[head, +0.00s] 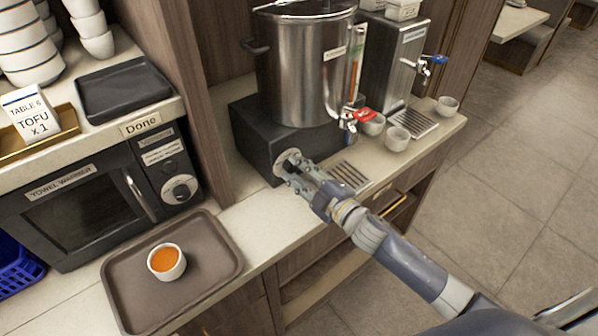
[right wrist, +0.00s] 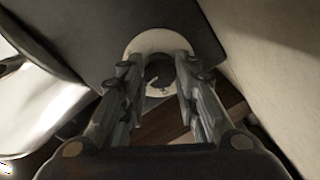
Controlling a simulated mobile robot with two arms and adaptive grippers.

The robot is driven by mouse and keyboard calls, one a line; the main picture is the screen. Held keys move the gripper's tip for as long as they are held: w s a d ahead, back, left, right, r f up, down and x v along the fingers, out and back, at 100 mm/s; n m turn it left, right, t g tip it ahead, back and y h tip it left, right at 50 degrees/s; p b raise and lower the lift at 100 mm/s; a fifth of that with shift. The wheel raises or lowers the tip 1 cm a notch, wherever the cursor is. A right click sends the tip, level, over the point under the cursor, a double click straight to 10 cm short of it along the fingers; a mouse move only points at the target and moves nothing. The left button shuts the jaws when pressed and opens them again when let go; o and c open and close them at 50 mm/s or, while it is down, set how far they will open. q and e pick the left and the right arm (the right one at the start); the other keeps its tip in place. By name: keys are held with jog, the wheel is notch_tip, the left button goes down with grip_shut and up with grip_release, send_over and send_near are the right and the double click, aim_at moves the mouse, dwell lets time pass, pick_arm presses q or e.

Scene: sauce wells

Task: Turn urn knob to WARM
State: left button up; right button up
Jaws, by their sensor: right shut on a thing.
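The steel urn (head: 300,70) stands on a black base (head: 255,140) on the counter. The urn knob (head: 288,160) is on the front of the base, with a pale round dial plate behind it. My right gripper (head: 296,172) reaches it from the lower right and is shut on the knob. In the right wrist view, the dark knob (right wrist: 159,74) sits between the two fingers of my right gripper (right wrist: 160,85), in front of the pale dial plate (right wrist: 150,40). The dial's lettering, including WARM, cannot be read. My left gripper is not in view.
A red-handled tap (head: 362,114) and small cups (head: 397,139) are right of the urn. A drip grate (head: 350,175) lies beside my right gripper. A brown tray (head: 222,262) with a cup of orange sauce (head: 166,262) is at lower left, near the towel warmer (head: 75,205).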

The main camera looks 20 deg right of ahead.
jog(key=o, duration=1.1)
jog(key=v, duration=1.2)
jog(key=shift+d+f, duration=0.1)
